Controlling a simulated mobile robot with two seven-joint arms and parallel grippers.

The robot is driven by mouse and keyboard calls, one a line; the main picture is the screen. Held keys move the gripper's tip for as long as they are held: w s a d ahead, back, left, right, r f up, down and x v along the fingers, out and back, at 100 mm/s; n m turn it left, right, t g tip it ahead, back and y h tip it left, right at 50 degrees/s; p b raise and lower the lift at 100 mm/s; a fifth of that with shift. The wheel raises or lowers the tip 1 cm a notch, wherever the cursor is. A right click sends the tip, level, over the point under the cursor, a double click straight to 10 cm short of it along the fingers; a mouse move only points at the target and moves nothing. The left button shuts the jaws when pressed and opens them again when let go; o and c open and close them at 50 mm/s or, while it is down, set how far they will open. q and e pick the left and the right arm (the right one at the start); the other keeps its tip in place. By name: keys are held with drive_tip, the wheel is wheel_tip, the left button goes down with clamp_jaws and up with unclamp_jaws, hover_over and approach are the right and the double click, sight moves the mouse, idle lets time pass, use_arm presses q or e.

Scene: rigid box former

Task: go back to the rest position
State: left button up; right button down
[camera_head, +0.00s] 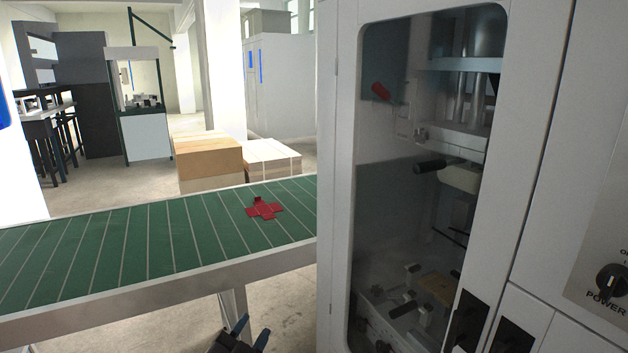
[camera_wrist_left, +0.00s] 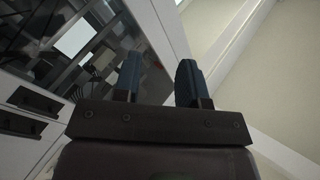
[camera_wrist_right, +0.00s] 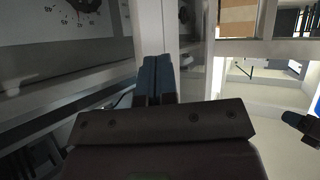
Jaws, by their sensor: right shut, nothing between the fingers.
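My left gripper (camera_head: 252,333) shows at the bottom edge of the head view, in front of the conveyor and left of the machine. In the left wrist view its two blue fingers (camera_wrist_left: 159,78) stand apart with nothing between them. My right gripper is outside the head view. In the right wrist view its fingers (camera_wrist_right: 158,76) are pressed together and hold nothing. Part of a blue-fingered gripper also shows at the right edge of that view.
A white machine (camera_head: 340,120) with a dark glazed door fills the right side. A green conveyor (camera_head: 110,248) runs on its left, bearing a flat red cross-shaped blank (camera_head: 265,209). Cardboard stacks (camera_head: 208,157) stand behind. The floor before the conveyor looks clear.

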use_arm(q)
drive_tip(key=s+a+f+n+g+y, duration=0.3)
drive_tip(key=s+a+f, duration=0.5)
drive_tip(key=s+f, duration=0.3)
drive_tip(key=s+a+f+n+g+y, duration=0.3)
drive_tip(key=s+a+f+n, duration=0.3)
drive_tip(key=s+f, duration=0.5)
drive_tip(key=shift+a, duration=1.05)
